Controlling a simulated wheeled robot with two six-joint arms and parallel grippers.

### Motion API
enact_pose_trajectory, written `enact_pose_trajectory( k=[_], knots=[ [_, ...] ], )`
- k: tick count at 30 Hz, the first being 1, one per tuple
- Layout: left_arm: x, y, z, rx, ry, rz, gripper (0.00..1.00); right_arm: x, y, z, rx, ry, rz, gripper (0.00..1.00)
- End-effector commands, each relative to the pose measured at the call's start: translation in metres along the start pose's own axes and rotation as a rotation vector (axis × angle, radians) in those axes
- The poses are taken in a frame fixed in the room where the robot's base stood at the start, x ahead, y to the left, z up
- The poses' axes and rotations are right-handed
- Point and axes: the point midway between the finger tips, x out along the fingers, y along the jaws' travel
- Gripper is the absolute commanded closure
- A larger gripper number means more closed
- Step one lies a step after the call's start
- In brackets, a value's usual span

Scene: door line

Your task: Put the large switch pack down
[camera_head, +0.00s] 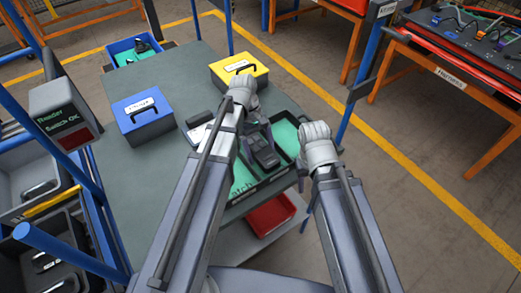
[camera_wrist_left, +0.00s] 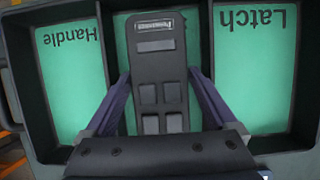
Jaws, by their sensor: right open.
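The large switch pack (camera_wrist_left: 158,70) is a dark block with square buttons and a small label. My left gripper (camera_wrist_left: 159,75) has one finger along each side of it and is shut on it. The pack is over the middle of a dark tray (camera_wrist_left: 108,35) with green compartment floors, marked "Handle" and "Latch" on either side. I cannot tell whether it touches the tray floor.
On the grey table (camera_head: 175,75) stand a blue box (camera_head: 142,122) and a yellow box (camera_head: 238,70), with a small device (camera_head: 198,130) near the tray. A red bin (camera_head: 270,215) sits below.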

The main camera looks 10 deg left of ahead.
Motion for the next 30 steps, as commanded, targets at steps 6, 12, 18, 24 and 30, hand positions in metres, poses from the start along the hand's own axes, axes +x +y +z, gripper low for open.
enact_pose_trajectory(
  k=[6,12,18,24,30],
  knots=[
    [0.0,0.0,0.0,0.0,0.0,0.0,0.0,0.0,0.0,0.0,0.0,0.0,0.0,0.5],
    [-0.002,0.0,0.001,0.0,0.0,0.0,0.0,-0.002,0.0,0.0,0.0,0.0,0.0,0.5],
    [-0.015,0.001,0.002,0.0,0.0,0.0,0.0,-0.015,0.001,0.001,0.0,0.0,0.0,0.5],
    [-0.043,0.001,0.003,-0.002,0.0,0.0,0.0,-0.04,0.004,0.002,0.0,0.0,0.0,0.5],
    [-0.076,0.001,0.004,0.0,-0.001,0.0,0.0,-0.071,0.007,0.004,0.0,0.0,0.0,0.5]
  ],
)
